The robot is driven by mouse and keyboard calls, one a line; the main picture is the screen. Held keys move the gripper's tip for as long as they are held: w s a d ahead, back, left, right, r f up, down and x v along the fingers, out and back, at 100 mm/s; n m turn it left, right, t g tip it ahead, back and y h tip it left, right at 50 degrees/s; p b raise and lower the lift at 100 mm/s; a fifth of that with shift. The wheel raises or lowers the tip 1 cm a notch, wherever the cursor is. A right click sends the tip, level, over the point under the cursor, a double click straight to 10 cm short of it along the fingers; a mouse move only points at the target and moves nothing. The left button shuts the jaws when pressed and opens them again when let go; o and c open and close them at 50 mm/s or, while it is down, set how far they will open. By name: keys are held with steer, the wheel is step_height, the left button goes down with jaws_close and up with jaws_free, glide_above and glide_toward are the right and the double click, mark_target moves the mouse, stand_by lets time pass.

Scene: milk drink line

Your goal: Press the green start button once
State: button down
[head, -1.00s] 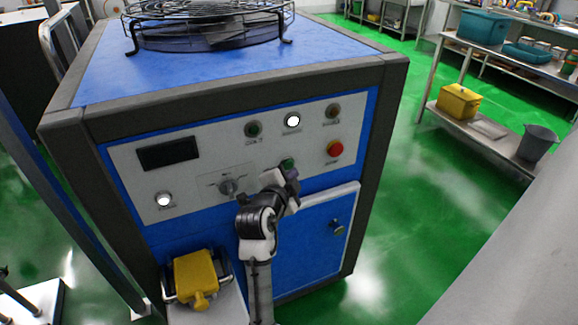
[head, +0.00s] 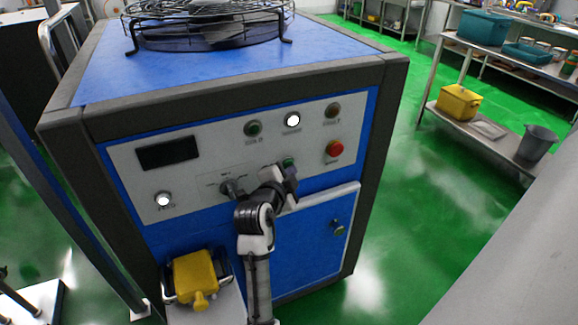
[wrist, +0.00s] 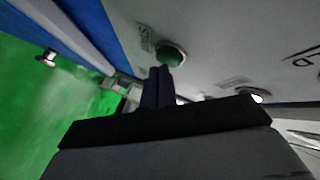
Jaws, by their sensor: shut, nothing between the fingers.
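The green start button (head: 288,161) is on the grey front panel (head: 215,160) of the blue machine, partly hidden by my gripper (head: 291,172) in the head view. In the wrist view the green button (wrist: 171,54) shows as a round cap in a dark ring, just beyond the tips of my gripper (wrist: 158,70). The fingers are together with nothing between them. The tips are very close to the button's edge; I cannot tell whether they touch it.
A red button (head: 334,149) sits to the right of the start button, and a rotary knob (head: 231,189) to the left. Lamps (head: 293,120) are above. A door handle (head: 338,228) sticks out below. A yellow-topped item (head: 194,275) stands at the lower left.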

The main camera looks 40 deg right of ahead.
steer(key=shift+w, duration=0.3)
steer(key=shift+s, duration=0.15)
stand_by(0.4)
steer(key=shift+s+a, duration=0.2)
steer(key=shift+s, duration=0.5)
steer(key=shift+s+a, duration=0.2)
steer(key=shift+s, duration=0.6)
steer(key=shift+s+a, duration=0.15)
steer(key=shift+s, duration=0.7)
steer(key=shift+s+a, duration=0.2)
steer(key=shift+s, duration=0.6)
